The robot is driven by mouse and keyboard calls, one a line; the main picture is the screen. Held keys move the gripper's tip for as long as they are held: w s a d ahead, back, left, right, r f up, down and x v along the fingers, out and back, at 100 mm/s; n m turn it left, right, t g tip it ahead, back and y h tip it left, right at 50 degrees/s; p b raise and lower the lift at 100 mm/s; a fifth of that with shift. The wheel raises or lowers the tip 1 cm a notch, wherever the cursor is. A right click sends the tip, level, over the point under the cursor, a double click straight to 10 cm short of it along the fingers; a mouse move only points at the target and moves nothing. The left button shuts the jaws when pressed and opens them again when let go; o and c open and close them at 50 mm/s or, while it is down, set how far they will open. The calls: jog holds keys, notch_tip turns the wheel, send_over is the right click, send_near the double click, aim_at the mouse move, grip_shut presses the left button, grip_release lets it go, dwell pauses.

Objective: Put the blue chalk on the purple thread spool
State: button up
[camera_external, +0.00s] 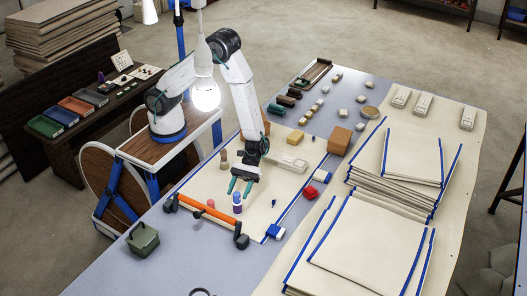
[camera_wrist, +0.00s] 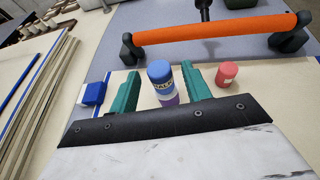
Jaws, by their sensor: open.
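The blue chalk (camera_external: 237,197) is a short blue cylinder with lettering on its side. It also shows in the wrist view (camera_wrist: 160,74). It stands upright on top of the purple thread spool (camera_external: 237,209), whose lower part shows in the wrist view (camera_wrist: 168,99). My gripper (camera_external: 240,187) has green fingers, spread apart and holding nothing. It hangs just above and beside the stack in the external view. In the wrist view the chalk appears between the two fingers, with a gap on each side; the exact depth between them is hard to tell.
A small red cylinder (camera_wrist: 228,73) stands beside the stack. An orange-handled bar (camera_external: 208,214) lies close by at the mat's edge. A blue-and-white block (camera_external: 274,231), a red object (camera_external: 309,192) and a brown box (camera_external: 339,140) lie to the right. Canvas stacks (camera_external: 365,240) fill the far right.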

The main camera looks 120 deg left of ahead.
jog(key=v, duration=0.7)
jog(key=s+r+m+g+y, duration=0.45)
jog(key=s+r+m, duration=0.85)
jog(key=r, duration=0.4)
jog(key=s+a+r+m+t+y, duration=0.2)
jog(key=s+a+r+m+y, duration=0.1)
jog(key=s, duration=0.4)
jog(key=s+a+r+m+t+y, duration=0.1)
jog(key=s+a+r+m+y, duration=0.2)
jog(key=s, duration=0.5)
jog(key=a+r+y, duration=0.1)
jog(key=a+y, duration=0.1)
jog(key=y, duration=0.1)
jog(key=shift+s+a+r+m+t, duration=0.2)
jog(key=shift+s+r+m+t, duration=0.1)
jog(key=shift+m+t, duration=0.1)
